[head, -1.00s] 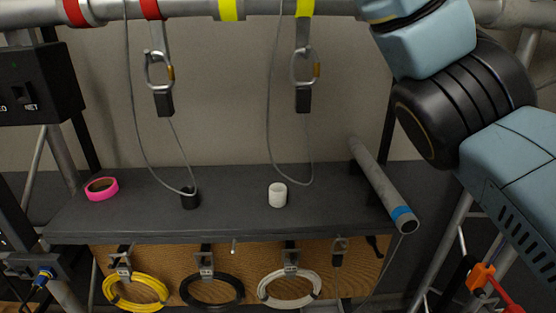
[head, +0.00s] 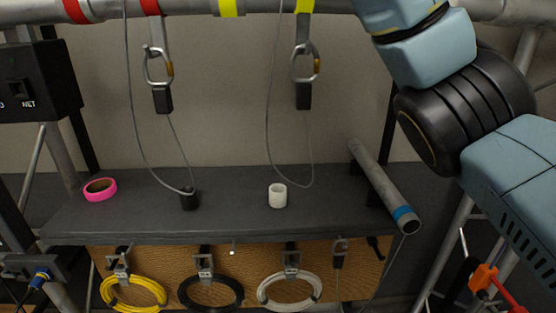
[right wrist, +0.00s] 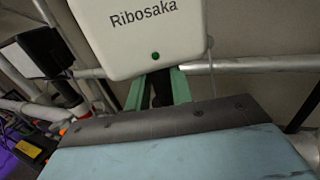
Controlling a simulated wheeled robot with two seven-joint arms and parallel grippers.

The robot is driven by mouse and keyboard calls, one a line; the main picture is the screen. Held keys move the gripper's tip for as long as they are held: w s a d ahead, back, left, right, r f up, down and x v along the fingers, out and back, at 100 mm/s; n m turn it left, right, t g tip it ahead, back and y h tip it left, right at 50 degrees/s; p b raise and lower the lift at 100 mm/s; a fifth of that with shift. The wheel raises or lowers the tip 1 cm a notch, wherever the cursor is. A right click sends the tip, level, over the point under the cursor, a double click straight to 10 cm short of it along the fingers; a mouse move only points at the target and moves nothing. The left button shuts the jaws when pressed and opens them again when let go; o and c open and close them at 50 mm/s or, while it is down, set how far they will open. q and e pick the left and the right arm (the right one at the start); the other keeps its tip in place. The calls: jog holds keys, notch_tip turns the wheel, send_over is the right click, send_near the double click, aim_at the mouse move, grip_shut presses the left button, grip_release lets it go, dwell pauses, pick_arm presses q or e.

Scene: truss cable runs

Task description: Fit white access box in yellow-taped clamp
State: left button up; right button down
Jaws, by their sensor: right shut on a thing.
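In the right wrist view the white access box (right wrist: 140,35), lettered "Ribosaka" with a small green dot, is held at the green fingers of my right gripper (right wrist: 158,88). The gripper is shut on the box, and a dark part shows between the fingers. In the head view only my right arm shows at the upper right; its gripper and the box are outside the picture. I cannot make out a yellow-taped clamp clearly. My left gripper is not in view.
Thin cables hang in front. Yellow (head: 133,293), black and white coils hang below. A black box (head: 38,83) is at left.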

jog(key=shift+f+b, duration=0.45)
jog(key=shift+f, duration=0.2)
jog(key=c, duration=1.1)
grip_release()
jog(key=shift+c, duration=0.2)
jog(key=b+v, duration=0.4)
jog(key=v, duration=0.9)
jog(key=shift+s+b, duration=0.25)
jog(key=shift+b, duration=0.15)
